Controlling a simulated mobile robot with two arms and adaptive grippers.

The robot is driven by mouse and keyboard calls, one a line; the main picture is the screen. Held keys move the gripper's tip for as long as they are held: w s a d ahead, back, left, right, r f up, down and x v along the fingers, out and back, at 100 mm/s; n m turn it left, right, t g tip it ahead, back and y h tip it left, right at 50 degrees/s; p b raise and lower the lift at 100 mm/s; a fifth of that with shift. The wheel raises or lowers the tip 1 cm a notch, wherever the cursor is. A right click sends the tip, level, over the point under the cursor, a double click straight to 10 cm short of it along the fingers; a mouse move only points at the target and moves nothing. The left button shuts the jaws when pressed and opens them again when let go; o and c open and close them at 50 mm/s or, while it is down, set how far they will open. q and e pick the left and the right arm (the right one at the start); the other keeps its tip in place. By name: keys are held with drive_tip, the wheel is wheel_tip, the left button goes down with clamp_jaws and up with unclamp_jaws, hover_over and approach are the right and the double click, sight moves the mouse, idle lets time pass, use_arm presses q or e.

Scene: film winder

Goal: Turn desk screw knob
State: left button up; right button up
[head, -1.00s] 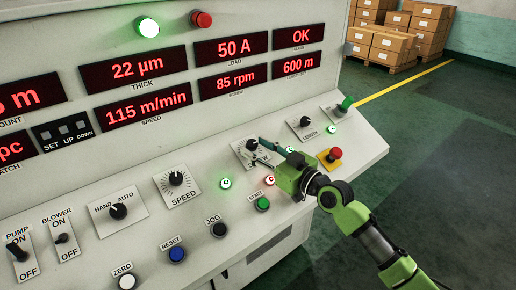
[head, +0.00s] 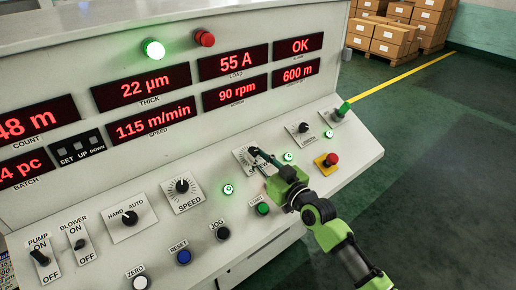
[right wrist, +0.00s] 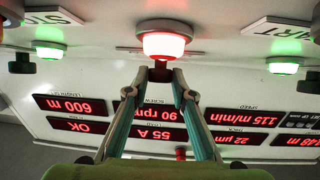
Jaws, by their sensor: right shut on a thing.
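The screw knob's white plate (head: 241,153) sits on the sloped desk panel, between the SPEED knob and the LENGTH knob. My right gripper (head: 254,153) reaches in from the right and covers most of the plate and its label. In the right wrist view, which is upside down, its two fingers (right wrist: 160,76) close on the small dark screw knob (right wrist: 160,71). The knob's pointer is hidden. The displays above read 55 A load and 90 rpm screw. My left gripper is not in view.
The SPEED knob (head: 182,185) and a green lamp (head: 228,189) are left of my gripper. The red emergency button (head: 331,159) on its yellow base is to the right. A lamp glowing red (right wrist: 163,40) is close to the fingers. The START button (head: 263,208) is just below.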

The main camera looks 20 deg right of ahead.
idle(0.3)
drive_tip(key=o, duration=1.1)
drive_tip(key=v, duration=1.2)
